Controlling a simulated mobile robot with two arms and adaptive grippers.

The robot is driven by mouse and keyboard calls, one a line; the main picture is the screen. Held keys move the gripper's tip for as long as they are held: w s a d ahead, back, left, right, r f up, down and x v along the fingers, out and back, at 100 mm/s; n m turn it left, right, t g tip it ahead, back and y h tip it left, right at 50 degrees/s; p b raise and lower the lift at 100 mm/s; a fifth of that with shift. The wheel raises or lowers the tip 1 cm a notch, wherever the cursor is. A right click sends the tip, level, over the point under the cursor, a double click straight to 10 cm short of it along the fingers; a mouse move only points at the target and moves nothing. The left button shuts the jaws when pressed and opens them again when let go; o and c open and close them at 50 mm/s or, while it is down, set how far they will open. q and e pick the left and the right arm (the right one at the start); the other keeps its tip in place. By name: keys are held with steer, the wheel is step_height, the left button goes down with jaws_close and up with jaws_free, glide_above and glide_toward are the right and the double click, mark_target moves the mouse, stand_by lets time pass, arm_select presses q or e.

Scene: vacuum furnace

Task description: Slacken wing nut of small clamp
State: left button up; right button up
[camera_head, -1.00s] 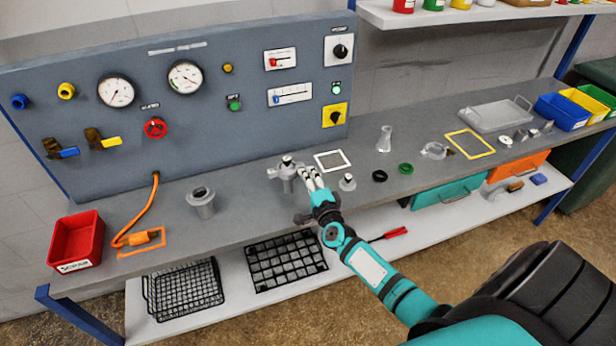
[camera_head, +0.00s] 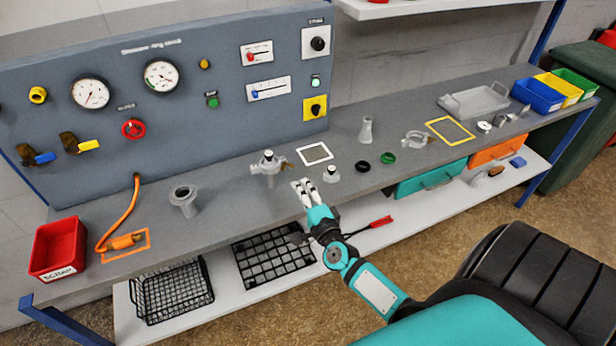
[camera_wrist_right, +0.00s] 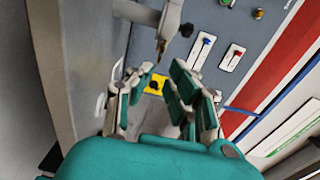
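A small metal clamp (camera_head: 268,168) sits around an upright fitting on the bench. Its brass wing nut (camera_head: 285,163) sticks out on the right side; in the right wrist view the wing nut (camera_wrist_right: 160,48) hangs from the grey clamp, just beyond and above the fingertips. My right gripper (camera_head: 303,185) is in front of the clamp, a little to its right, near the bench's front edge. In the right wrist view its fingers (camera_wrist_right: 160,75) are spread with nothing between them. It appears apart from the wing nut. My left gripper is out of view.
A short flanged piece (camera_head: 331,174) stands close right of my gripper, with a white-framed mat (camera_head: 315,153) behind. A larger open clamp (camera_head: 417,140) lies farther right. A flanged pipe (camera_head: 184,200) stands left. The control panel (camera_head: 200,110) rises behind.

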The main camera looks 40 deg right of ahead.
steer(key=v, duration=0.4)
stand_by(0.4)
